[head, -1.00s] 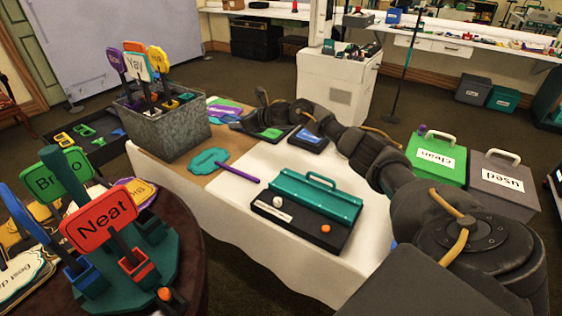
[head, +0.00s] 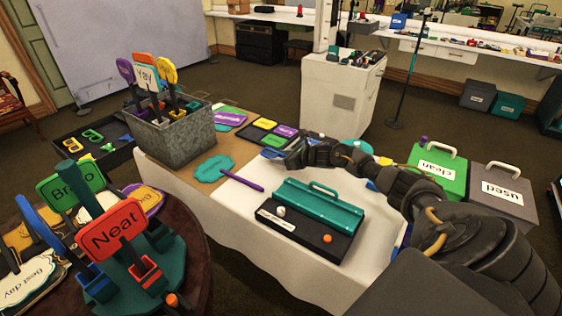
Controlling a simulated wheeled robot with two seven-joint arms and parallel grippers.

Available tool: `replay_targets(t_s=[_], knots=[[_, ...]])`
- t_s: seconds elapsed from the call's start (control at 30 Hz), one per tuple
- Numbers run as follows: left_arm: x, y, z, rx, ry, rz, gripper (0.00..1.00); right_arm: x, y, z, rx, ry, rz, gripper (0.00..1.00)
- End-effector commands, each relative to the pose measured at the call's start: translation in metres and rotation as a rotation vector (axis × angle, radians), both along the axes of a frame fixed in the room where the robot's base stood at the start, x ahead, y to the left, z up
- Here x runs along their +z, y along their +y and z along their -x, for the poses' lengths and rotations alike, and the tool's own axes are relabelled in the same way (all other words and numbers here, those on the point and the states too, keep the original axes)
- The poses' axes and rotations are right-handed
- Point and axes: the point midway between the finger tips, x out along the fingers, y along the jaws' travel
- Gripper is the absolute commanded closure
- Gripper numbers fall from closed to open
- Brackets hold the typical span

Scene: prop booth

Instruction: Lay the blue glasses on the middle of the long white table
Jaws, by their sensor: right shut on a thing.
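My right gripper (head: 283,153) is low over the far part of the white-covered long table (head: 240,207). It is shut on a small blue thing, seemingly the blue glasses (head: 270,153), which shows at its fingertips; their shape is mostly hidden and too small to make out. I cannot tell whether they touch the table. My left gripper is not in view.
A dark tray with a teal lid (head: 318,208) and a teal paddle with a purple handle (head: 214,169) lie on the table. A metal bin of signs (head: 186,141) stands at its left. A dark card tray (head: 253,132) lies beyond my gripper. Bare cloth surrounds the lidded tray.

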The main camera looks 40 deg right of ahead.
Motion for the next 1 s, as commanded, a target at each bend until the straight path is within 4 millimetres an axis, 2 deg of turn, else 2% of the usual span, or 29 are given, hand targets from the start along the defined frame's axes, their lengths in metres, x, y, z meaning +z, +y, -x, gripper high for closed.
replay_targets(t_s=[0.03, 0.17, 0.6, 0.63, 0.77, 1.0], knots=[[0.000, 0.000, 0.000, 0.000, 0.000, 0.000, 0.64, -0.010, 0.003, -0.001, 0.000, 0.002, -0.006, 0.74], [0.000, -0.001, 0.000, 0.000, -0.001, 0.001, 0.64, -0.022, 0.002, -0.001, 0.001, -0.001, -0.004, 0.74], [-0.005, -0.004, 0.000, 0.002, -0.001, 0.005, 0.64, -0.027, 0.002, -0.001, 0.001, -0.001, -0.002, 0.74], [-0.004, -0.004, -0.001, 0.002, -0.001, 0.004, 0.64, -0.026, 0.002, -0.001, 0.001, -0.001, -0.002, 0.48], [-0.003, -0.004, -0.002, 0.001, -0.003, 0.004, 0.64, -0.026, 0.002, -0.001, 0.001, -0.001, -0.002, 0.31], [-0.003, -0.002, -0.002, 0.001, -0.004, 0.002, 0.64, -0.025, 0.002, -0.001, 0.001, -0.001, -0.002, 0.30]])
